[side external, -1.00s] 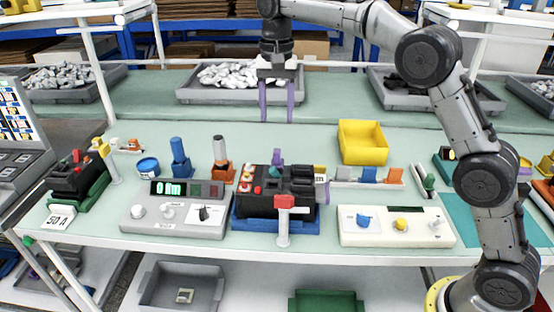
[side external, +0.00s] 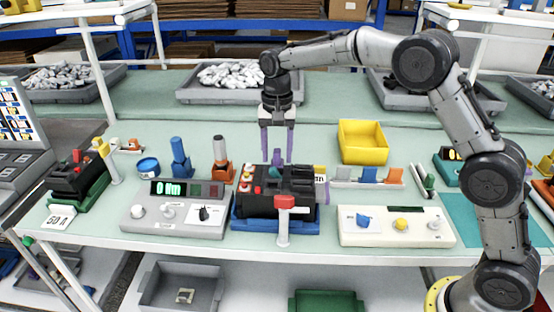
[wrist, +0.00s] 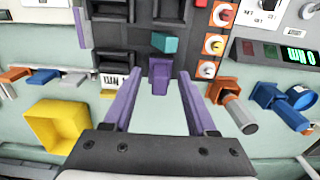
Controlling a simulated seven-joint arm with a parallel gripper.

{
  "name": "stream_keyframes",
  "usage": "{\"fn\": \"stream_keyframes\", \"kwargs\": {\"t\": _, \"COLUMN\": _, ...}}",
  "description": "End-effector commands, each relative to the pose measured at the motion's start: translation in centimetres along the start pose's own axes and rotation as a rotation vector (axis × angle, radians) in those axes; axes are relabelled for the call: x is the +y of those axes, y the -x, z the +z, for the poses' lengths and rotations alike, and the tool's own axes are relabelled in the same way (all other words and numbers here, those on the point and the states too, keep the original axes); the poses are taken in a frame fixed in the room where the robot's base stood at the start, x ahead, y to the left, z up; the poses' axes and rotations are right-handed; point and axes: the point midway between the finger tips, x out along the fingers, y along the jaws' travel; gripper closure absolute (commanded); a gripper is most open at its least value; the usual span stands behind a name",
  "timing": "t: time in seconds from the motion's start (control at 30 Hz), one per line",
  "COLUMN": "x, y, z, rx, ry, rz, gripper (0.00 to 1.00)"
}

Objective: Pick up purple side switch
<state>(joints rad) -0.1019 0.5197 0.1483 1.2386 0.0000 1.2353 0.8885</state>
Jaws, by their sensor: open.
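The black breaker (side external: 285,190) sits in a blue base. A short purple switch (side external: 277,157) sticks up at its back edge; in the wrist view this purple switch (wrist: 159,77) lies between my fingers, below their tips. A thin purple bar (side external: 327,192) is on the breaker's right side, and it also shows at the upper left of the wrist view (wrist: 80,27). I cannot tell which purple part the name means. My gripper (side external: 278,156), with purple fingers, points down at the breaker's back edge. It is open and empty in the wrist view (wrist: 160,77).
A yellow bin (side external: 363,142) stands behind right. An orange-grey tool (side external: 221,160) and a blue one (side external: 180,158) stand behind left. Test panels (side external: 172,215) and (side external: 397,225) flank the breaker. A red-topped post (side external: 284,220) stands in front.

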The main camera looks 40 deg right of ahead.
Motion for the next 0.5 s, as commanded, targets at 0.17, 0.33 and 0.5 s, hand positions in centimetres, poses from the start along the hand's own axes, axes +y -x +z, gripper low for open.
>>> {"fn": "stream_keyframes", "kwargs": {"t": 0.17, "x": 0.0, "y": 0.01, "z": -0.01, "rx": 0.0, "ry": 0.0, "rz": 0.0, "gripper": 0.46}}
{"fn": "stream_keyframes", "kwargs": {"t": 0.33, "x": -0.01, "y": 0.03, "z": -0.02, "rx": 0.0, "ry": 0.0, "rz": 0.0, "gripper": 0.77}}
{"fn": "stream_keyframes", "kwargs": {"t": 0.5, "x": -0.01, "y": 0.04, "z": -0.02, "rx": 0.0, "ry": 0.0, "rz": 0.0, "gripper": 1.0}}
